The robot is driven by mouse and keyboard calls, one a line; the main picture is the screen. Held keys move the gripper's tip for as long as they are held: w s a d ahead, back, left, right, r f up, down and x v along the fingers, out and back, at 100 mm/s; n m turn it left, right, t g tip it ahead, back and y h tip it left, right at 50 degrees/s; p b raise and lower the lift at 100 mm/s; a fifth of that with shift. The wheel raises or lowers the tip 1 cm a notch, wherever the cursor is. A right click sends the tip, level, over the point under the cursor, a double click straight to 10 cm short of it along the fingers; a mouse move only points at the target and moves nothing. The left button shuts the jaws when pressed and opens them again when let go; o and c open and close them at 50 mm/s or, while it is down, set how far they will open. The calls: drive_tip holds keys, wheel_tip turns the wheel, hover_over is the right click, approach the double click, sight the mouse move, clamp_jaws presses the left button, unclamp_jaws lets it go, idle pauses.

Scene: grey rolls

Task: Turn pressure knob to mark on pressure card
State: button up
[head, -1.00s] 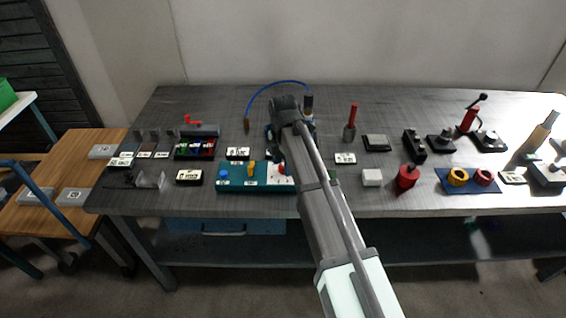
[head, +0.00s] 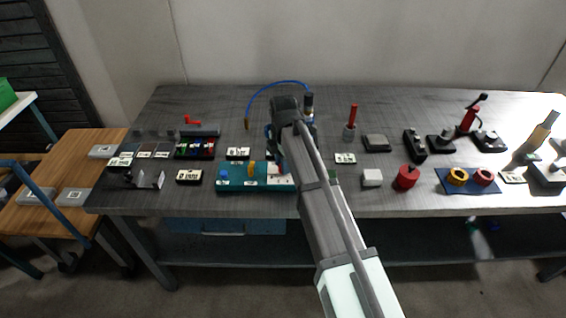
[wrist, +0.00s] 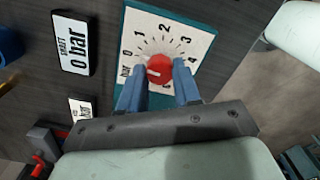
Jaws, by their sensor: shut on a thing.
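In the wrist view a red round knob (wrist: 159,69) sits in the middle of a white dial plate (wrist: 193,36) marked with numbers around it. A pale mark shows on the knob's left side; exactly which number it points to is hard to tell. The blue fingers of my gripper (wrist: 159,82) are on both sides of the knob and shut on it. A black-edged white card (wrist: 75,43) reading "bar" lies left of the dial; its value is hard to read.
A smaller card (wrist: 83,109) lies below the larger one in the wrist view. In the head view a teal box (head: 235,188) with coloured knobs stands near the front edge.

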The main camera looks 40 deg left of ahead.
drive_tip(key=m, duration=0.9)
drive_tip(key=shift+m, duration=0.4)
drive_tip(key=m, duration=0.9)
drive_tip(key=shift+m, duration=0.4)
drive_tip(key=m, duration=0.4)
drive_tip(key=shift+m, duration=0.3)
drive_tip(key=m, duration=0.4)
drive_tip(key=shift+m, duration=0.3)
drive_tip(key=m, duration=0.4)
drive_tip(key=shift+m, duration=0.3)
drive_tip(key=m, duration=0.4)
drive_tip(key=shift+m, duration=0.4)
